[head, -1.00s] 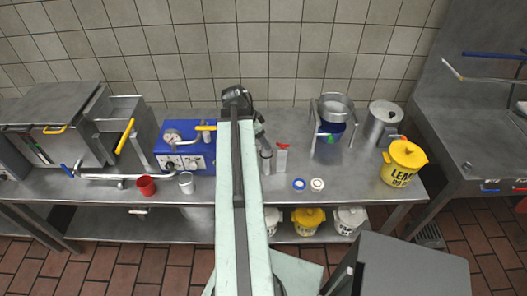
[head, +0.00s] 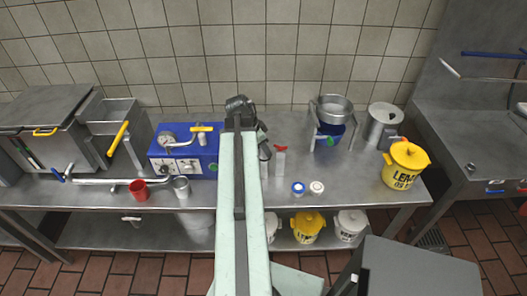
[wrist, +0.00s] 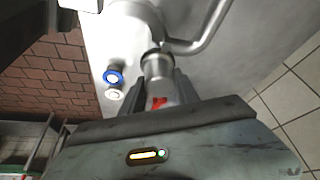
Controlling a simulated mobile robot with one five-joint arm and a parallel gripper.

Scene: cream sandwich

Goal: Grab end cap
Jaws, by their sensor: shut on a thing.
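My gripper (wrist: 158,92) points at the steel worktop and is shut on a grey metal cylinder (wrist: 157,66) with a collar, which looks like the end cap. The dark fingers stand on both sides of it. A red piece (wrist: 157,103) shows between the fingers, nearer the palm. In the head view my gripper (head: 265,150) is mostly hidden behind my own arm, and the held cylinder is hard to make out. A blue-rimmed lid (wrist: 113,77) and a white one (wrist: 114,94) lie apart from the gripper; they also show in the head view (head: 298,188) (head: 317,188).
A blue machine (head: 183,155) stands left of the arm, with a red cup (head: 138,190) and metal cup (head: 181,187) in front. A metal block with a red top (head: 280,162) stands close right of the gripper. A yellow bucket (head: 405,165) stands at right.

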